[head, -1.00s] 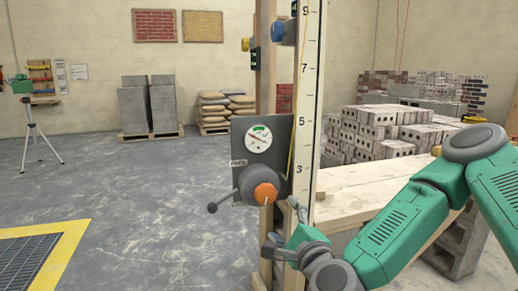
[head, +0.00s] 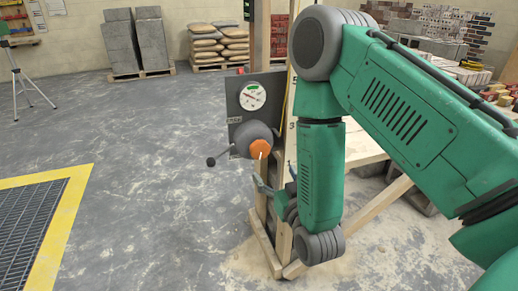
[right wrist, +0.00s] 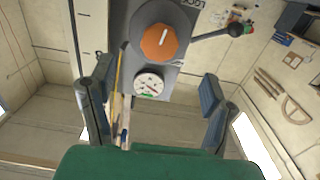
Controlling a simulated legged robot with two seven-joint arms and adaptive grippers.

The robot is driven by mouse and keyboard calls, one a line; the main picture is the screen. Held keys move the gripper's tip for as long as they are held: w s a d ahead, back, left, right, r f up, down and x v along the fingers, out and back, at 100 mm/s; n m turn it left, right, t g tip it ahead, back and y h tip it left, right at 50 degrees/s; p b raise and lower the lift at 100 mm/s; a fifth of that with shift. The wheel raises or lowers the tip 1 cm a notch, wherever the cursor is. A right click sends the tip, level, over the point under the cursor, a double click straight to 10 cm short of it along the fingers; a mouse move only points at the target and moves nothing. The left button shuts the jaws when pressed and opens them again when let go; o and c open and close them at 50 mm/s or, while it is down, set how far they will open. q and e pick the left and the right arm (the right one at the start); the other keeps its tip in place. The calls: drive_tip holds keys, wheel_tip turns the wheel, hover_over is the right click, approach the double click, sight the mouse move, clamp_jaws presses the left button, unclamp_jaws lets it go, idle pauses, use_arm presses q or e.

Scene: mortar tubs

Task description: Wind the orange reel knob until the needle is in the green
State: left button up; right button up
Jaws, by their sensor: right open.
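The orange reel knob (head: 260,148) has a white line on it and sits on a grey round housing on a dark panel. In the right wrist view the knob (right wrist: 159,41) is above the gap between my fingers. The round gauge (head: 253,95) is above the knob, with a green band at the top of its dial and a thin red needle. The needle appears to lie off the green. The gauge also shows in the right wrist view (right wrist: 149,86), upside down. My right gripper (head: 274,178) is open and empty, just below right of the knob and apart from it. My left gripper is out of view.
A lever with a black ball end (head: 211,161) sticks out left of the knob. A wooden post (head: 262,200) carries the panel. The floor to the left is clear up to a yellow-edged grate (head: 30,220).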

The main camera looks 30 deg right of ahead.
sight(261, 154)
drive_tip(key=b+x, duration=0.1)
drive_tip(key=x, duration=1.1)
drive_tip(key=shift+w+b, duration=0.1)
drive_tip(key=shift+b, duration=0.3)
drive_tip(key=c, duration=1.2)
